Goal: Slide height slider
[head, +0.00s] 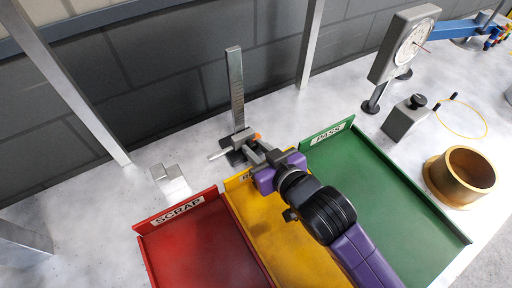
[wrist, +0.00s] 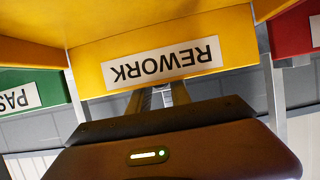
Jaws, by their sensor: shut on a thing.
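A height gauge with an upright grey graduated column (head: 236,85) stands behind the yellow tray in the head view. Its slider (head: 240,140) sits low on the column, near the dark base, with a thin arm sticking out to the left and a small orange part at its right. My gripper (head: 258,152) reaches over the yellow tray from the front and is shut on the slider. The fingertips and the exact contact are partly hidden.
Below my arm are a red SCRAP tray (head: 200,250), a yellow REWORK tray (head: 262,225) and a green PASS tray (head: 385,190). A metal block (head: 170,181) stands left of the gauge. A dial gauge (head: 405,45) and brass ring (head: 460,175) are at right.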

